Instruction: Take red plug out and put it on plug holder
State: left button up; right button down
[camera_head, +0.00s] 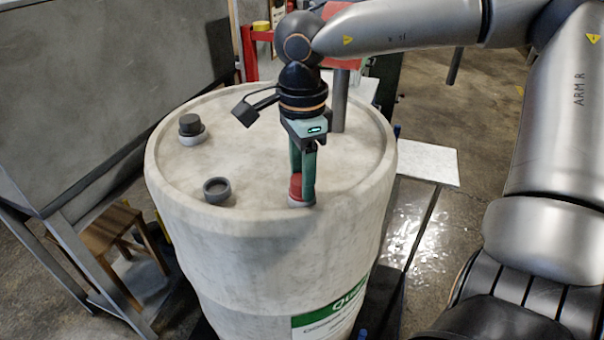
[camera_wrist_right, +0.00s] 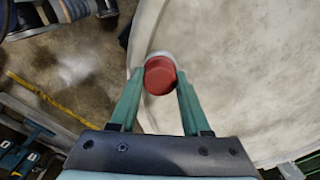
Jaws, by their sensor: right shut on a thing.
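The red plug (camera_head: 296,188) is at the front rim of the top of a large pale drum (camera_head: 265,240), with a light collar at its base. My right gripper (camera_head: 303,184) points down from above, its green fingers shut on the plug. In the right wrist view the red plug (camera_wrist_right: 160,78) sits between the fingertips (camera_wrist_right: 158,66), with a pale edge on its far side. I cannot tell whether it is still seated in the drum. No plug holder can be identified for certain. My left gripper is not in view.
A dark open ring (camera_head: 217,190) and a dark cap (camera_head: 190,125) stand on the drum top, left of my gripper. A post (camera_head: 339,100) rises behind it. A pale panel (camera_head: 428,162) lies to the right. A wooden stool (camera_head: 115,235) and grey frame stand left.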

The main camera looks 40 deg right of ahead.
jog(key=shift+c, duration=1.4)
grip_release()
jog(key=shift+c, duration=0.2)
jog(key=shift+c, duration=0.2)
